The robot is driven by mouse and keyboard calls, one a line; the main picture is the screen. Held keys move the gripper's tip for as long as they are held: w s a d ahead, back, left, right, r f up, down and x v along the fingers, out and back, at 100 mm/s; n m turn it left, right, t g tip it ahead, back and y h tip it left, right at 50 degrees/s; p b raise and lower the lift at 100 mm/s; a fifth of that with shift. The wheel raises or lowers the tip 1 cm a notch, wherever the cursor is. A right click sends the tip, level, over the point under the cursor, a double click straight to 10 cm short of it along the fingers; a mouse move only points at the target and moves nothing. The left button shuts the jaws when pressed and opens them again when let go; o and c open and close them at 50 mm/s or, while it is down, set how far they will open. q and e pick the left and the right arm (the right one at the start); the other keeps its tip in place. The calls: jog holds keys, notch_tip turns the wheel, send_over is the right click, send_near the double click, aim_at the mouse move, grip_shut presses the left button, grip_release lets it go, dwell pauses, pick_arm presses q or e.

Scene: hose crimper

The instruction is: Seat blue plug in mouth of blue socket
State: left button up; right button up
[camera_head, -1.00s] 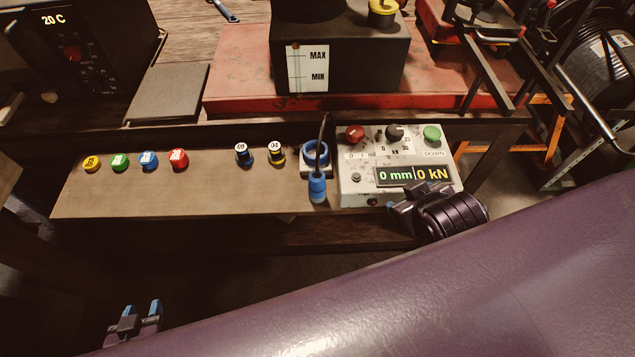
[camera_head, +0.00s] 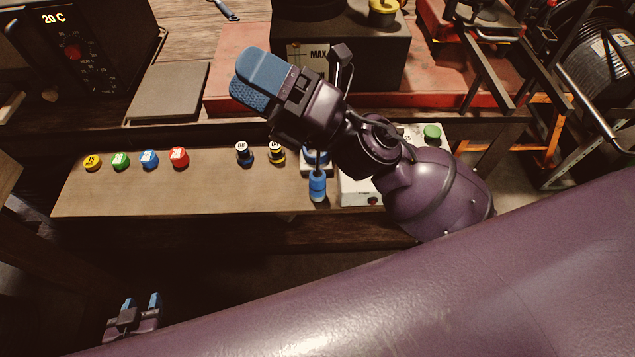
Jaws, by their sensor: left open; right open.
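The blue plug (camera_head: 317,187) is at the front edge of the wooden shelf, below the blue socket in the picture. A dark cable runs up from it. The blue socket (camera_head: 313,158) sits on a pale block just behind the plug, and my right gripper and wrist now cover most of it. My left gripper (camera_head: 140,303) is open and empty at the bottom left, far from the plug.
A white control box (camera_head: 362,190) right of the socket is mostly behind my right arm. Yellow, green, blue and red caps (camera_head: 179,157) and two dark spools (camera_head: 243,153) stand on the shelf (camera_head: 150,195). A black block and red base (camera_head: 235,85) are behind.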

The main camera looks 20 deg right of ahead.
jog(key=s+a+f+n+g+y, duration=0.15)
jog(key=s+a+n+g, duration=0.3)
jog(key=n+g, duration=0.65)
jog(key=n+g+h, duration=0.1)
jog(key=n+h, duration=1.3)
jog(key=h, duration=0.8)
send_over(317, 171)
jog(key=f, duration=1.5)
jog(key=shift+s+a+f, duration=0.2)
jog(key=shift+a+f, duration=0.05)
jog(key=shift+d+f, duration=0.1)
jog(key=shift+f, duration=0.2)
notch_tip(317, 171, down, 5)
jog(key=shift+r, duration=0.15)
pick_arm(q)
jog(key=shift+s+r+p, duration=0.2)
jog(key=shift+r+p, duration=0.35)
jog(key=shift+p, duration=0.1)
pick_arm(e)
jog(key=shift+w+d+f, duration=0.1)
jog(key=shift+w+f, duration=0.05)
jog(key=shift+f, duration=1.2)
jog(key=shift+w+d+f, duration=0.1)
jog(key=shift+w+f, duration=0.05)
jog(key=shift+f, duration=1.15)
